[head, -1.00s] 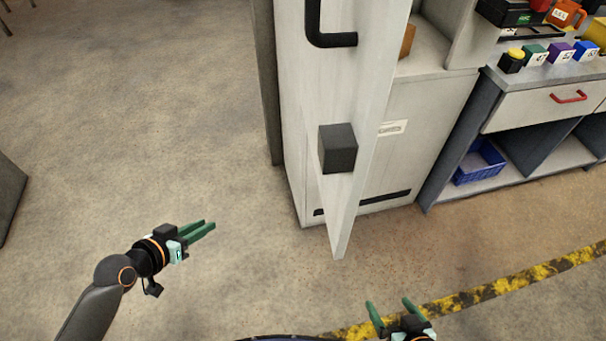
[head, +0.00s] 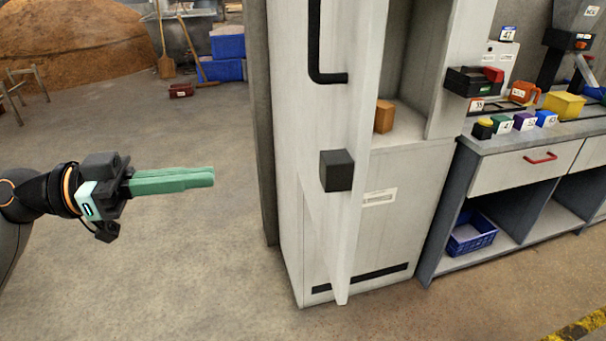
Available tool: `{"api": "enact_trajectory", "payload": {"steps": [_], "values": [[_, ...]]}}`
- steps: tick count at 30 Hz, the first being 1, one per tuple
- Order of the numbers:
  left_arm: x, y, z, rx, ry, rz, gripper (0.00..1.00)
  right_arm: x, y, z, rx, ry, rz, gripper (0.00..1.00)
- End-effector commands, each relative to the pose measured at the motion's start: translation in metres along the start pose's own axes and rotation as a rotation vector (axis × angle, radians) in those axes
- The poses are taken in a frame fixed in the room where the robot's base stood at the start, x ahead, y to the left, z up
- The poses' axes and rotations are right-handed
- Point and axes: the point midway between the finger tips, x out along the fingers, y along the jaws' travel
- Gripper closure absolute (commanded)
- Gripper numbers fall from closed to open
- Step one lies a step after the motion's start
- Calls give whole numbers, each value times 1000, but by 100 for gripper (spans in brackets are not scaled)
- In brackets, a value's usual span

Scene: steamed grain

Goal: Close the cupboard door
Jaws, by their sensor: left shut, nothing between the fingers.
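The cupboard (head: 385,225) stands in the middle of the head view, a pale grey cabinet. Its door (head: 318,110) is swung open toward me and seen nearly edge-on. A black handle (head: 314,45) and a dark block (head: 337,170) are on the door's left face. Inside the cupboard an orange-brown block (head: 384,116) sits on a shelf. My left gripper (head: 212,177) is shut and empty, with green fingers pointing right. It is left of the door, apart from it. My right gripper is out of view.
A workbench (head: 512,175) with a red-handled drawer stands right of the cupboard, with small coloured blocks on top. A blue crate (head: 471,233) is on its lower shelf. A grain heap (head: 75,40) lies at the back left. The floor left of the cupboard is clear.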

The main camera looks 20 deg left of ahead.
Motion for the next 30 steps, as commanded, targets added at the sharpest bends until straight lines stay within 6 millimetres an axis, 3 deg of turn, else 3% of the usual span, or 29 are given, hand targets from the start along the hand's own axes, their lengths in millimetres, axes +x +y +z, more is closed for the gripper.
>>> {"api": "enact_trajectory", "payload": {"steps": [12, 30], "values": [[54, 0, -2, -1, -2, 1, 100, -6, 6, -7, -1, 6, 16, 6], [106, -1, -3, -3, 1, -3, 100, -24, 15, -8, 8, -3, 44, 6]]}}
